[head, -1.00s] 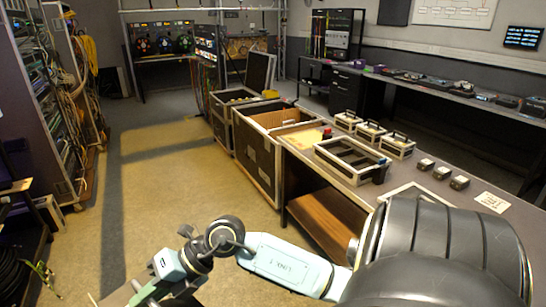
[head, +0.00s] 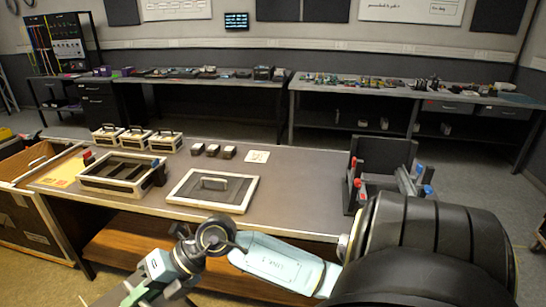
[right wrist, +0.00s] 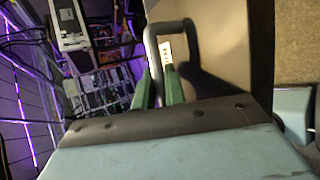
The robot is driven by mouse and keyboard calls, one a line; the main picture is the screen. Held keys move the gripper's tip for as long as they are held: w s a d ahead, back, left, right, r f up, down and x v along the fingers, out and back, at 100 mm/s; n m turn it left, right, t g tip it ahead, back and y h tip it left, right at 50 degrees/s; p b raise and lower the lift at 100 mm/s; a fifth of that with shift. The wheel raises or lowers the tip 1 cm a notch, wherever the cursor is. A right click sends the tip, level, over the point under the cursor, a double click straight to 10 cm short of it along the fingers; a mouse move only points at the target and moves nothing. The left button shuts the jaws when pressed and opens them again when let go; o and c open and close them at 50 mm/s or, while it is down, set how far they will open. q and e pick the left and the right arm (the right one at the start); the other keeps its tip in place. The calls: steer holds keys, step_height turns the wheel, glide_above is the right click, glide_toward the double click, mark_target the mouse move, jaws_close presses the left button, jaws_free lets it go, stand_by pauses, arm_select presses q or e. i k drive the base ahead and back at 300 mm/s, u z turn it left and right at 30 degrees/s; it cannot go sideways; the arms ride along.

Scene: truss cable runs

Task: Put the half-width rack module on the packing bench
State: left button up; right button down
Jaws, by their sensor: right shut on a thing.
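The packing bench (head: 300,205) runs across the middle of the head view, grey-topped with a light front edge. In the right wrist view, my right gripper's green fingers (right wrist: 160,88) are closed on the grey U-shaped handle (right wrist: 151,48) of a box with a flat brownish-grey face (right wrist: 222,48), which looks like the half-width rack module. Only part of the module shows there, and it cannot be made out in the head view. My right arm reaches across the bottom of the head view, in front of the bench. My left gripper is not in view.
On the bench stand an open white-edged case (head: 120,187), a flat lid with a handle (head: 212,190), several small cases, small dark blocks (head: 213,150), a paper card (head: 256,156) and a black holder (head: 380,165). Bare bench top lies between lid and holder.

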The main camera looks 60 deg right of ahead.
mark_target(285, 199)
steer(key=z, duration=1.95)
steer(key=i, duration=1.65)
